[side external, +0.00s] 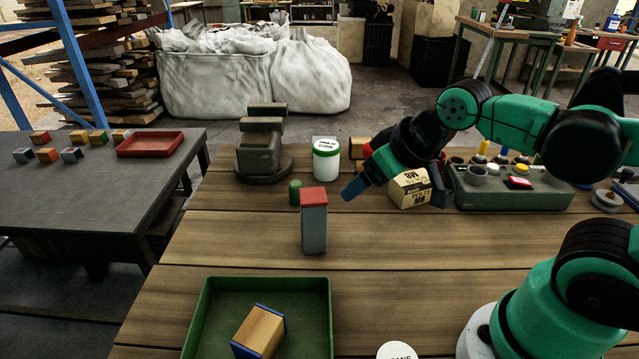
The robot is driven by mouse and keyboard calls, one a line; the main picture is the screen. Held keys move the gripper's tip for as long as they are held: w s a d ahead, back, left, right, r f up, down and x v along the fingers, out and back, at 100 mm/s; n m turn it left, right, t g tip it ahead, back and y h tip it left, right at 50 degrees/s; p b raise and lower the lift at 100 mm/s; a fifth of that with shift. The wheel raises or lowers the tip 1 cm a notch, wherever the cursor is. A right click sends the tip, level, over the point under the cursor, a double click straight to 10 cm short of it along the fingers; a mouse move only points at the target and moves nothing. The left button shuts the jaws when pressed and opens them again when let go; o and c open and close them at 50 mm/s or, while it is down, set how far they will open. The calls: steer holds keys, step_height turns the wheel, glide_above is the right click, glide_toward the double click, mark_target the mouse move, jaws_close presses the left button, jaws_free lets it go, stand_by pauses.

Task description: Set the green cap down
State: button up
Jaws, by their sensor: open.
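A small green cap-like piece (295,193) with a rounded top stands on the plank table, just behind and left of a grey upright block with a red top (314,228). The block hides part of its right side. My gripper (354,187) is to the right of both, tilted down to the left, with a blue fingertip showing above the table. It is open, and nothing shows in it. It is apart from the green piece. The second finger is hard to make out.
A white jar with a green lid (327,161) stands behind the green piece, beside a dark vise-like stand (263,155). A cream box (410,190) and a green-grey rack (515,192) are at right. A green tray (320,300) holding a wooden block (260,332) is in front.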

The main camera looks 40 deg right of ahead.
step_height(320, 180, up, 5)
steer(key=n+y, duration=0.6)
steer(key=n, duration=0.3)
glide_above(300, 183)
steer(key=s+d, duration=0.1)
steer(key=d, duration=0.1)
steer(key=shift+g, duration=0.3)
steer(key=f, duration=1.4)
steer(key=shift+s+a, duration=0.2)
steer(key=shift+a, duration=0.15)
steer(key=shift+w+a+f, duration=0.2)
steer(key=shift+f, duration=0.5)
steer(key=shift+x, duration=2.35)
jaws_close()
